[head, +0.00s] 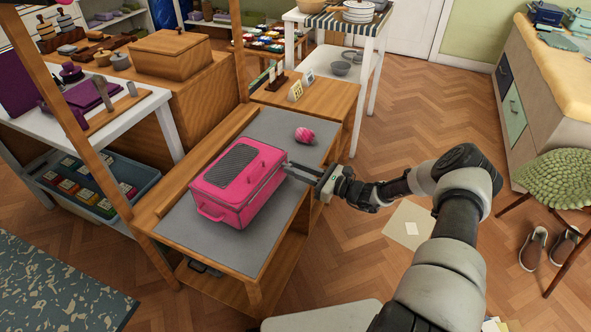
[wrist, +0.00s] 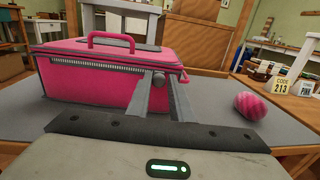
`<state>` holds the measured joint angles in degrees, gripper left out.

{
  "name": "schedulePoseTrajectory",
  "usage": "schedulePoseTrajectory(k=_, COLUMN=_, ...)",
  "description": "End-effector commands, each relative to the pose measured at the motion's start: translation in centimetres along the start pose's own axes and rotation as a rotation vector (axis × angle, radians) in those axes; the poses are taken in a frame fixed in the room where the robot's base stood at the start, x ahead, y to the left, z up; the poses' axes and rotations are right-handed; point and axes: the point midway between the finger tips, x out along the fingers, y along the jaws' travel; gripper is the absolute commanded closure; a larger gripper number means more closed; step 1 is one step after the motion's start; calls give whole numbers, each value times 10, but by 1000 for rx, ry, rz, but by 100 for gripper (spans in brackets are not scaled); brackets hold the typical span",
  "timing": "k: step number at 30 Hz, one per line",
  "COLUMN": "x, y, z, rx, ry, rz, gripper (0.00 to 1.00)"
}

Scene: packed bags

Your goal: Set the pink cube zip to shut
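The pink cube (head: 238,184) is a boxy pink bag with a dark mesh top and a handle, standing on a grey mat (head: 190,232). In the wrist view, the bag (wrist: 90,90) shows its near side, with a pale line of zip teeth (wrist: 95,65) along the upper edge. A small grey rounded zip pull (wrist: 159,81) is near the right end of that line. My gripper (head: 287,169) is at the bag's right side. In the wrist view, my gripper's fingertips (wrist: 162,78) stand close together on either side of the pull, with a narrow gap behind it.
A pink patterned oval object (head: 304,135) lies on the mat behind the bag; it also shows in the wrist view (wrist: 250,105). Small label cards (head: 296,91) stand on the wooden surface beyond. A wooden post (head: 95,140) rises left of the bench.

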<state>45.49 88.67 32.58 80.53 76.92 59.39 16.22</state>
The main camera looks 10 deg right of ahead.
Motion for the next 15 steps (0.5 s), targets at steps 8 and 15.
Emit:
schedulePoseTrajectory(k=8, x=0, y=0, z=0, rx=0, ry=-1, rz=1, gripper=65)
schedulePoseTrajectory(k=15, x=-11, y=0, z=2, rx=-1, ry=-1, rz=0, gripper=65)
